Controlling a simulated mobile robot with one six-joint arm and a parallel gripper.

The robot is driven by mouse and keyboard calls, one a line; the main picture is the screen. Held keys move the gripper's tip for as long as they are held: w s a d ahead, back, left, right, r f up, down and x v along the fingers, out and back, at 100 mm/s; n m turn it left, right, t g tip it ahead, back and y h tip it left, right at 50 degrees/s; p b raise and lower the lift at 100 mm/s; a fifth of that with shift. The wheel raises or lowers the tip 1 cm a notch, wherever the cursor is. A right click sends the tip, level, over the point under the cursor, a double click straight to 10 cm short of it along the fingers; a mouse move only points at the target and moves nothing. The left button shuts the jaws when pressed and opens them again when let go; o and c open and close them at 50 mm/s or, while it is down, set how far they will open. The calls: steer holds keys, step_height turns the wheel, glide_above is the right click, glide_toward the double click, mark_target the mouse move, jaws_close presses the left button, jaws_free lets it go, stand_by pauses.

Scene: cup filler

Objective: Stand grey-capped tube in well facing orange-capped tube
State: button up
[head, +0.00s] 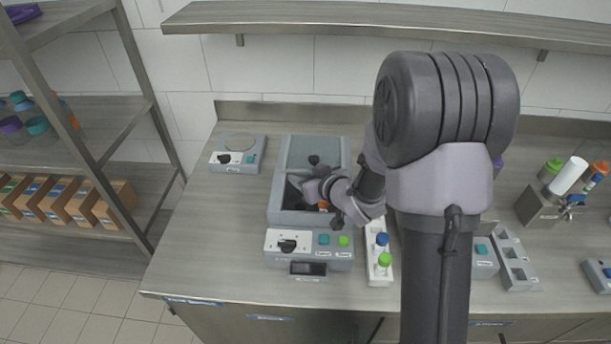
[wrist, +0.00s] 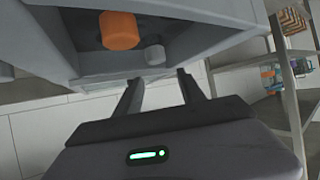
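The grey machine with a dark open chamber (head: 275,205) stands left of my arm in the head view. An orange cap (head: 323,205) shows inside it, and this orange-capped tube (wrist: 118,31) is larger in the wrist view. A small grey cap (wrist: 154,55) shows in the wrist view inside the same chamber, apart from the orange one. Its tube body and well are hidden. My gripper (wrist: 160,80) is open, with nothing between its fingers; the grey cap lies just beyond the fingertips. In the head view the gripper is over the chamber, partly hidden by my wrist.
A white rack (head: 380,276) with blue-capped and green-capped tubes stands right of the machine. A small scale-like device (head: 238,155) is at the left. A grey holder with empty wells (head: 515,262) and a metal stand (head: 540,212) are at the right. The front left counter is clear.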

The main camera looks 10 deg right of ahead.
steer(key=shift+r, duration=0.2)
steer(key=shift+r+p, duration=0.65)
steer(key=shift+p, duration=0.4)
steer(key=s+d+r+m+g+h+p, duration=0.1)
steer(key=s+d+r+m+h, duration=0.15)
steer(key=s+r, duration=0.45)
steer(key=s+d+r+m+g+h+p, duration=0.1)
steer(key=s+d+r+m+h, duration=0.1)
steer(key=s+d+r, duration=0.35)
steer(key=s+a+r+m+g+y, duration=0.1)
steer(key=s+a+r+g, duration=0.1)
steer(key=s+a, duration=0.4)
steer(key=s+a+r+m+g+y, duration=0.2)
steer(key=s+a+r, duration=0.2)
steer(key=s, duration=0.9)
steer(key=a, duration=0.3)
steer(key=shift+s, duration=0.3)
